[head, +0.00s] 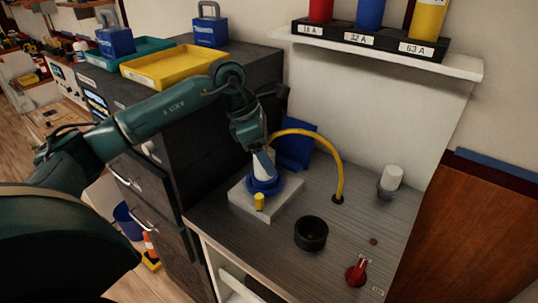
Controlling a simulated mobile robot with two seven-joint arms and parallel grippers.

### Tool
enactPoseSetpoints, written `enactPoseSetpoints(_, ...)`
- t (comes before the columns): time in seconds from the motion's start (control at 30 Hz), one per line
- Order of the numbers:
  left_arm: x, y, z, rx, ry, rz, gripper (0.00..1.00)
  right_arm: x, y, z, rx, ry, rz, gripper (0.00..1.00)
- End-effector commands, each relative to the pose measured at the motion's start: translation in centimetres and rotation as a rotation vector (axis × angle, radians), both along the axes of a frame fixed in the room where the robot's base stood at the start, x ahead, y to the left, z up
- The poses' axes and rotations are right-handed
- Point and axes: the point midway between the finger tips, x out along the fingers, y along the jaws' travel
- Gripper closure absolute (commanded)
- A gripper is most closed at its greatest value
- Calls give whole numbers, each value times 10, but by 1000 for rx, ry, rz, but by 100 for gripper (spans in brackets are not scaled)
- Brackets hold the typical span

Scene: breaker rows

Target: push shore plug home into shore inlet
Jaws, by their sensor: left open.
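The shore inlet is a blue round fitting (264,186) on a pale square block (283,205) on the counter. A small yellow peg (259,201) stands at the block's front. The shore plug seems to be the blue and white body (262,158) upright over the inlet, with a yellow cable (325,143) arching right to a dark grommet in the counter. My left gripper (263,160) points down at the plug from above, open. It hides much of the plug; I cannot tell how deep the plug sits. My right gripper is not in view.
On the counter are a black round cup (311,233), a red knob (356,272) and a white-topped cylinder (389,180). A blue panel (297,147) stands behind the block. A shelf (390,54) with labelled coloured pieces overhangs at the back. Yellow (172,68) and teal trays lie left.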

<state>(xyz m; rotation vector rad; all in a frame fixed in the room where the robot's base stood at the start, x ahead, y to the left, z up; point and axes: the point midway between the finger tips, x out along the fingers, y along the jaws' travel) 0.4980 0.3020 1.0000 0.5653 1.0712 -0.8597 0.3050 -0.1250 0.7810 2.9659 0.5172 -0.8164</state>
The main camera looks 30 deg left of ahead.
Motion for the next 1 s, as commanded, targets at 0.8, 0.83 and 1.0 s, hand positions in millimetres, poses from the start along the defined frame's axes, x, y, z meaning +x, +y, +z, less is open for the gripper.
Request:
enactPoseSetpoints(0.8, -6, 15, 80, 0, -4, 10, 32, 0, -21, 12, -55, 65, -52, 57)
enactPoseSetpoints(0.83, -6, 15, 80, 0, -4, 10, 32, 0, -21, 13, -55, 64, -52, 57)
enactPoseSetpoints(1.0, -6, 15, 80, 0, -3, 10, 32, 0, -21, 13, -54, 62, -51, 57)
